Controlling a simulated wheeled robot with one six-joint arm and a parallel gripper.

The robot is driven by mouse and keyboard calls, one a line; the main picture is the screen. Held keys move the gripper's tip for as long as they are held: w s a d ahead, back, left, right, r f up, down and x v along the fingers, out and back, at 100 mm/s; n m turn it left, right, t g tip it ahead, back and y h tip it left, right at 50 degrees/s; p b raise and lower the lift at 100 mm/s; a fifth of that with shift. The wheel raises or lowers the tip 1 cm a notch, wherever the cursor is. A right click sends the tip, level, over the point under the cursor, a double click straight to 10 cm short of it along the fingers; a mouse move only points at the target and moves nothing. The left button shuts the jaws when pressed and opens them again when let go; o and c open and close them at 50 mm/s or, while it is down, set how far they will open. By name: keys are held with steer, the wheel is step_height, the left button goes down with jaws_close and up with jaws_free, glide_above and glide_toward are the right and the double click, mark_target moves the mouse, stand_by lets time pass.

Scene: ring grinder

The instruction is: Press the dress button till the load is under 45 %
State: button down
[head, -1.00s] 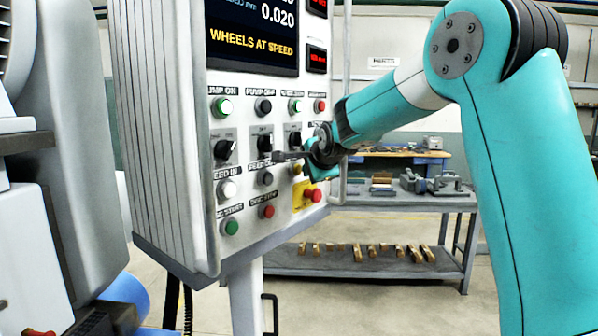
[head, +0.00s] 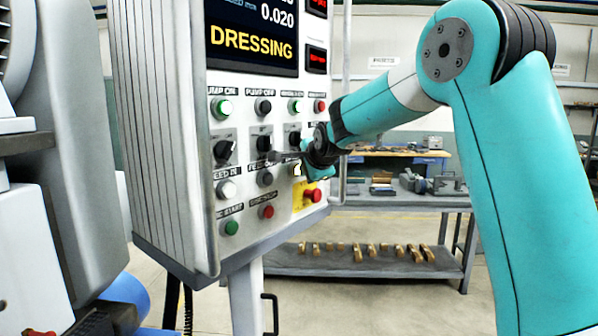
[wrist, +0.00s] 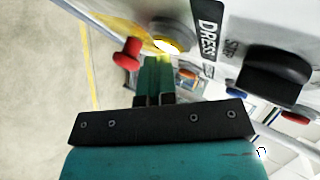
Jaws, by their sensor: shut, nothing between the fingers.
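The dress button, a round button with a yellow glow (wrist: 172,38), shows at the top of the wrist view beside a dark "DRESS" label (wrist: 208,28). My gripper (wrist: 158,62) is shut and empty, and its tips are at the button's lower edge, seemingly touching it. In the head view my gripper (head: 277,157) reaches the panel from the right, and the lit button (head: 297,169) is partly hidden behind it. The screen (head: 252,38) reads "DRESSING" and "0.020". Red readouts (head: 317,60) stand to its right, but I cannot read a load figure.
A red emergency button (head: 313,195) on a yellow plate sits just below the gripper. Other buttons and black rotary switches (head: 223,150) crowd the panel close by. Grey machine housing (head: 70,120) stands at left; a workbench (head: 400,200) stands behind.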

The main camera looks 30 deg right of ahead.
steer(key=shift+s+d+b, duration=0.3)
steer(key=shift+s+b, duration=0.25)
steer(key=shift+s, duration=0.3)
steer(key=shift+s+d+b, duration=0.35)
steer(key=shift+s+b, duration=0.05)
steer(key=shift+s, duration=0.35)
steer(key=shift+s+d+b, duration=0.3)
steer(key=shift+s+b, duration=0.05)
steer(key=shift+s, duration=0.45)
steer(key=shift+s+d+b, duration=0.35)
steer(key=shift+s+b, duration=0.05)
steer(key=shift+s, duration=0.35)
